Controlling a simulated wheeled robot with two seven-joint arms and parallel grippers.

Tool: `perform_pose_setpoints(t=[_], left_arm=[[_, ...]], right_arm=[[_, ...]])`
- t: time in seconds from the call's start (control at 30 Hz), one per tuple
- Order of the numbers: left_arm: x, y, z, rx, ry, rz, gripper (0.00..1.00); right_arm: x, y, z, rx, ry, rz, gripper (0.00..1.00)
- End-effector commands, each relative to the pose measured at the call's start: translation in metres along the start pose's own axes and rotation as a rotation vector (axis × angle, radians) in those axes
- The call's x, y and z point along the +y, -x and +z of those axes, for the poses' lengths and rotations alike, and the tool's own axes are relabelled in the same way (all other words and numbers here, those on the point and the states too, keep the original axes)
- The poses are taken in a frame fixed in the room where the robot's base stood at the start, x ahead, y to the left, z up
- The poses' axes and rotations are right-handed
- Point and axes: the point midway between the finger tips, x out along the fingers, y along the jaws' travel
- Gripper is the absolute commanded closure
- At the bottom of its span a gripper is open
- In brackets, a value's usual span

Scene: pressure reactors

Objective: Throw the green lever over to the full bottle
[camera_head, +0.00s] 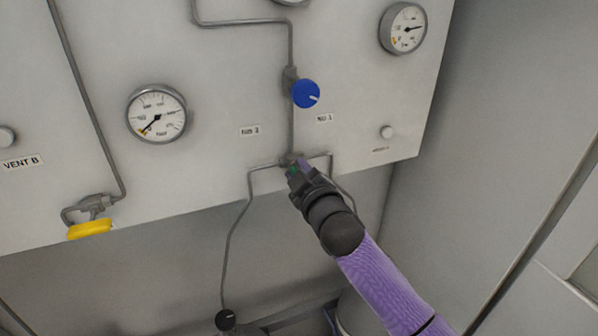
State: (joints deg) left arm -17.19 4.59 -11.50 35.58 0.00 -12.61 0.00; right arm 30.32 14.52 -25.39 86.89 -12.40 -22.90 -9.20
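Thin pipes run down from the junction to the left and right. Below the panel a black knob (225,319) sits at the left pipe's end; bottles are mostly out of view. My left gripper is not in view.
A blue knob (306,94) sits just above the junction. A left gauge (157,113) has its needle near a yellow mark; a right gauge (403,28) has its needle pointing right. A yellow handle (90,229) is at lower left. A grey wall (500,120) stands at right.

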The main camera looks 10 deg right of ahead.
Motion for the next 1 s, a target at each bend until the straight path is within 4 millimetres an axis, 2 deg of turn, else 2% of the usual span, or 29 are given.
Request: perform_pose_setpoints(t=[0.03,0.13,0.17,0.67,1.0], left_arm=[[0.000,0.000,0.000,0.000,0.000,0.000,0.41],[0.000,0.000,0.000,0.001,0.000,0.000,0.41],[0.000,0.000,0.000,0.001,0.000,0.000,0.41],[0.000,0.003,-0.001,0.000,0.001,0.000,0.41],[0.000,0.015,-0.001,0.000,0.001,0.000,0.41]], right_arm=[[0.000,0.000,0.000,0.000,0.000,0.000,0.77],[0.000,0.000,0.000,0.000,0.000,0.000,0.99],[0.000,0.000,0.000,0.000,0.000,0.000,1.00],[0.000,0.000,0.000,-0.002,-0.062,-0.002,1.00],[0.003,0.000,-0.001,-0.002,-0.328,-0.001,1.00]])
